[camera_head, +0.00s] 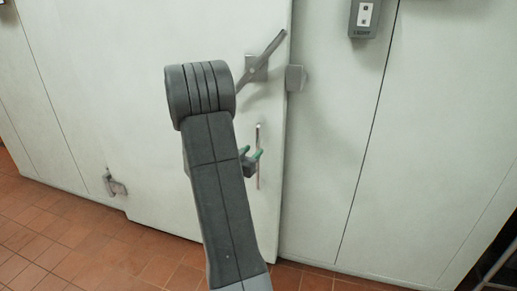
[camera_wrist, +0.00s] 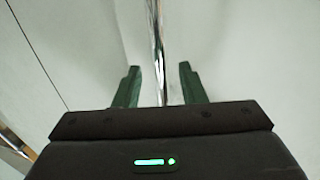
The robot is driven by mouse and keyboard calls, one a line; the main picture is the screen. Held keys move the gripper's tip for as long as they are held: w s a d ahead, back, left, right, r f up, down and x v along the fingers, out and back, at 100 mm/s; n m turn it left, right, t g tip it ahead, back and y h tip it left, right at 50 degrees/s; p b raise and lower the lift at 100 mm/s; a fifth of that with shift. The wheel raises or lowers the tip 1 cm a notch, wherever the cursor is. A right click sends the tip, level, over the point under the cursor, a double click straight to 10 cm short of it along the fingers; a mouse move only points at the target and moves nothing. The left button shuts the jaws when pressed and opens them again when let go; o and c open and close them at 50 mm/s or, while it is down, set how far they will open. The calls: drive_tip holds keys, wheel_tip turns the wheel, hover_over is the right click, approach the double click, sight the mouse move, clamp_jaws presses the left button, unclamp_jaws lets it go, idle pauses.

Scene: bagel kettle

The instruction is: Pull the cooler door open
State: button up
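The cooler door (camera_head: 150,130) is a large pale panel in the head view, and its right edge lies against the wall panel. A slim vertical metal bar handle (camera_head: 258,140) is on the door near that edge; in the wrist view the chrome bar (camera_wrist: 157,50) runs down between the fingers. A grey latch lever (camera_head: 262,58) sits above it, tilted up to the right. My gripper (camera_head: 251,155) is at the bar handle, partly hidden behind my arm. In the wrist view my gripper (camera_wrist: 160,85) is open, with its green fingers apart on either side of the bar and gaps visible.
A grey latch block (camera_head: 296,78) is on the wall beside the door edge. A grey switch box (camera_head: 365,18) is higher on the right. A metal fitting (camera_head: 115,185) is low on the left. The red tiled floor (camera_head: 60,235) looks clear in front.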

sight(257, 147)
drive_tip(key=x, duration=0.5)
drive_tip(key=shift+s, duration=0.1)
clamp_jaws()
